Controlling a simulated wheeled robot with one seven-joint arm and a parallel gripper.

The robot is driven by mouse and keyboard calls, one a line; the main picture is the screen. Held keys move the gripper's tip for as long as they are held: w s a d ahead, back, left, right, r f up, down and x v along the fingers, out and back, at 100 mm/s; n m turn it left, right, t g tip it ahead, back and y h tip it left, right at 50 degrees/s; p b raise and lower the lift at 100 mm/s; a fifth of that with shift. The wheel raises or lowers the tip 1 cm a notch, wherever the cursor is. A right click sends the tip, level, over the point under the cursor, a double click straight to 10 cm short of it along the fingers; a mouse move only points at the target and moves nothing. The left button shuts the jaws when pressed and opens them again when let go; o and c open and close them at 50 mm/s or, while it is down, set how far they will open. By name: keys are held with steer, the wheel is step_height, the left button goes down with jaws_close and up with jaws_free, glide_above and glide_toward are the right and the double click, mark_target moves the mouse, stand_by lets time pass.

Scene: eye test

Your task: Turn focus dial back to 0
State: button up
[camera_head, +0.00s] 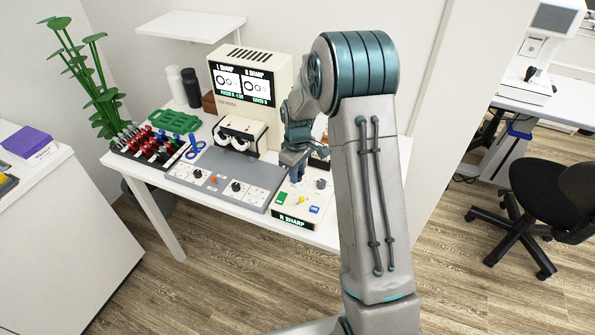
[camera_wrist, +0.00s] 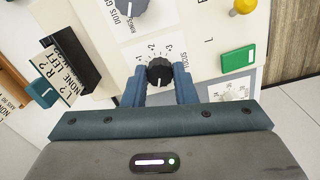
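The focus dial (camera_wrist: 160,73) is a small black knob with a white pointer mark, on a white panel. Printed numbers curve around its upper side in the wrist view, and "FOCUS" is printed to its right. My gripper (camera_wrist: 160,88) has one blue finger on each side of the knob, both appearing to touch it. In the head view my gripper (camera_head: 293,160) is low over the pale control box (camera_head: 292,207), and the focus dial is hard to make out there. The green display on the box front reads "R SHARP". The monitor (camera_head: 243,85) shows "L SHARP" and "R SHARP" above ring figures.
A larger grey knob (camera_wrist: 130,12), a yellow knob (camera_wrist: 243,6) and a green button (camera_wrist: 238,60) are near the dial. The grey console (camera_head: 225,180) is beside the box. A black chair (camera_head: 550,190) stands at right.

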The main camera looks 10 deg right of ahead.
steer(key=c, duration=0.4)
steer(key=m+b, duration=0.2)
steer(key=m, duration=0.2)
steer(key=m+b, duration=0.1)
steer(key=m, duration=0.3)
steer(key=shift+m+b, duration=0.55)
steer(key=shift+m, duration=1.75)
steer(key=o, duration=1)
